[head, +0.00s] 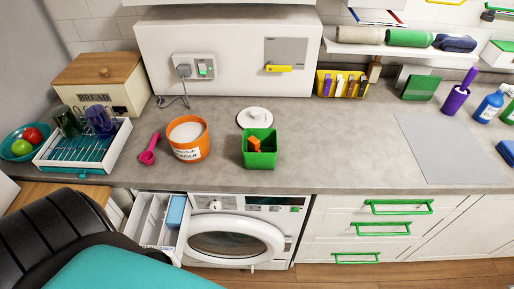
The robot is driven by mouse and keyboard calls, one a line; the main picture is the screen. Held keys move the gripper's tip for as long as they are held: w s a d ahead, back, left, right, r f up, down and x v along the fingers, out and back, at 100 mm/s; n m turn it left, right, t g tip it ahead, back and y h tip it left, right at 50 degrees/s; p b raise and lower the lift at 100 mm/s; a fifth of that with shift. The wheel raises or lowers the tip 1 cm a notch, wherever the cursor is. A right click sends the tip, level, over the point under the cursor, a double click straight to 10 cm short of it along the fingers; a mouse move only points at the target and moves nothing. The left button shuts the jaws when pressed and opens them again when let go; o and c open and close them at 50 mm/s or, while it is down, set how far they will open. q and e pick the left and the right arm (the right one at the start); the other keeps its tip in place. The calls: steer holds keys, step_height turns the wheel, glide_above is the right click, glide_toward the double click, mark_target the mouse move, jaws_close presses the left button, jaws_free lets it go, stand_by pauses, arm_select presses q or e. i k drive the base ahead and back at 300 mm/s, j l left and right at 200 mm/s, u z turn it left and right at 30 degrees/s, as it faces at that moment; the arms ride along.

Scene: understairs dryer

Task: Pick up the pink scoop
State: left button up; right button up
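The pink scoop (150,150) lies on the grey worktop in the head view, left of the orange tub. Its bowl end is nearer the front edge and its handle points towards the back. The orange tub (188,152) stands beside it, without a lid and filled with white powder. Neither of my grippers is in view.
A dish rack (52,155) with glasses stands left of the scoop, and a green square container (247,158) right of the tub. Below are an open detergent drawer (150,220) and the washing machine (240,236). A black and teal shape fills the lower left foreground.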

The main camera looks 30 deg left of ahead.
mark_target(148, 157)
steer(key=u, duration=1.95)
